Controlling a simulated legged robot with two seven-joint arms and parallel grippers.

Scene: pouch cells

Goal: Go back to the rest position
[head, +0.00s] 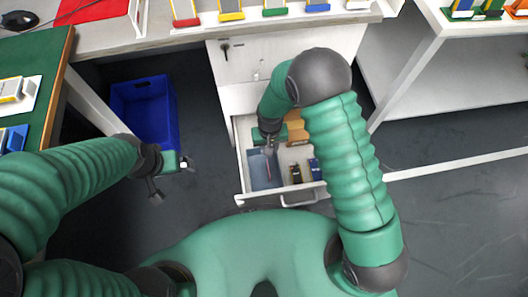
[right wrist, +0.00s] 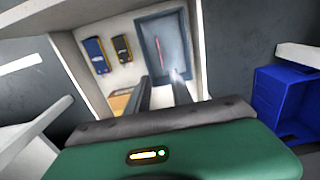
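My right gripper (head: 268,150) is over the open drawer (head: 241,172), near a grey-blue tray (head: 262,180). In the right wrist view its two fingers (right wrist: 163,92) stand apart with nothing between them, in front of the tray (right wrist: 176,40). A thin red item (right wrist: 160,52) lies in that tray. My left gripper (head: 156,190) hangs over the floor at the left, near the blue bin. It is small there, and I cannot tell whether its fingers are apart.
The drawer also holds two small dark devices with yellow (head: 296,172) and an orange-brown item (head: 297,130). A blue bin (head: 172,112) stands on the floor. A workbench (head: 180,40) with coloured holders is behind; a green-topped table (head: 50,60) is at the left.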

